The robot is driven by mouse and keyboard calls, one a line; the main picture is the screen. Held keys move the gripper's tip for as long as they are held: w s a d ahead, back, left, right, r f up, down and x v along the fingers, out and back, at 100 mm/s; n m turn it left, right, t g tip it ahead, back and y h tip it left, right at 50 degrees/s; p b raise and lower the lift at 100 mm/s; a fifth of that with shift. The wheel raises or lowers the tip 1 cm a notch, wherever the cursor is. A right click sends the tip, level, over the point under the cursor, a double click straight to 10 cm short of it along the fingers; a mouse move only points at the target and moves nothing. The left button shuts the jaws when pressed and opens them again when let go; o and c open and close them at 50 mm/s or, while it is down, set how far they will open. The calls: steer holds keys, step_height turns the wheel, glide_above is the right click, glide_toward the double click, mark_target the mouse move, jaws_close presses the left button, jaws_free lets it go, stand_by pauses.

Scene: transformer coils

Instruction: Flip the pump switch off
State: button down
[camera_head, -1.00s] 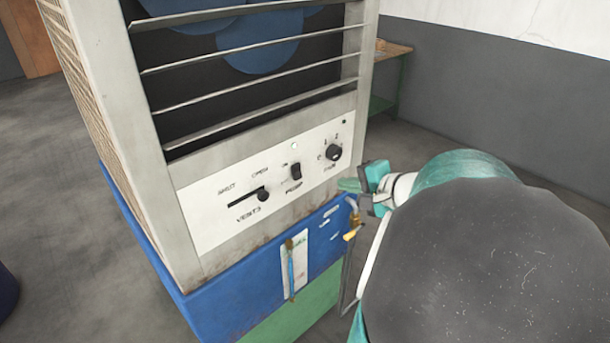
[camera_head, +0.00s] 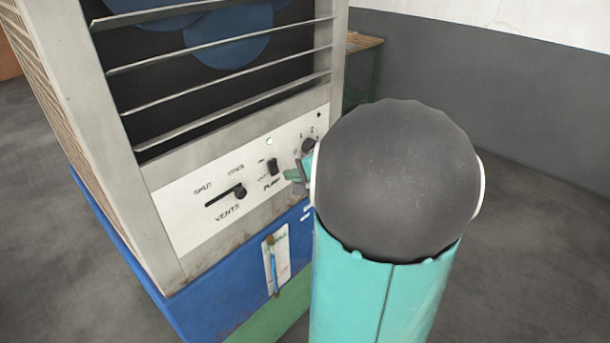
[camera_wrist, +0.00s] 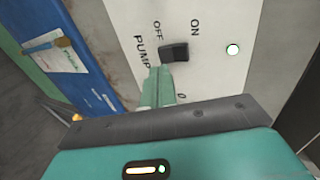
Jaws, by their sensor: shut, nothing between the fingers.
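The black pump switch (camera_head: 273,167) sits on the white control panel (camera_head: 185,218), between the vents slider and a round knob. In the wrist view the switch (camera_wrist: 174,52) lies between the labels OFF on the left and ON on the right. Which way it is tipped I cannot tell. My gripper (camera_head: 292,175) is shut and empty, just right of the switch in the head view.
The vents slider (camera_head: 240,192) is left of the switch. The black round knob (camera_head: 309,145) is close behind my gripper, partly hidden by my arm. A small white light (camera_wrist: 232,49) is on the panel. Slats (camera_head: 215,85) are above; a blue base (camera_head: 215,290) with a tag (camera_head: 277,262) is below.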

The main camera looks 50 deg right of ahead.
mark_target(277, 173)
steer(key=shift+x, duration=1.5)
steer(key=shift+w+f+t, duration=0.2)
steer(key=shift+t, duration=0.2)
steer(key=shift+r, duration=0.1)
steer(key=shift+r, duration=0.75)
steer(key=shift+s, duration=0.1)
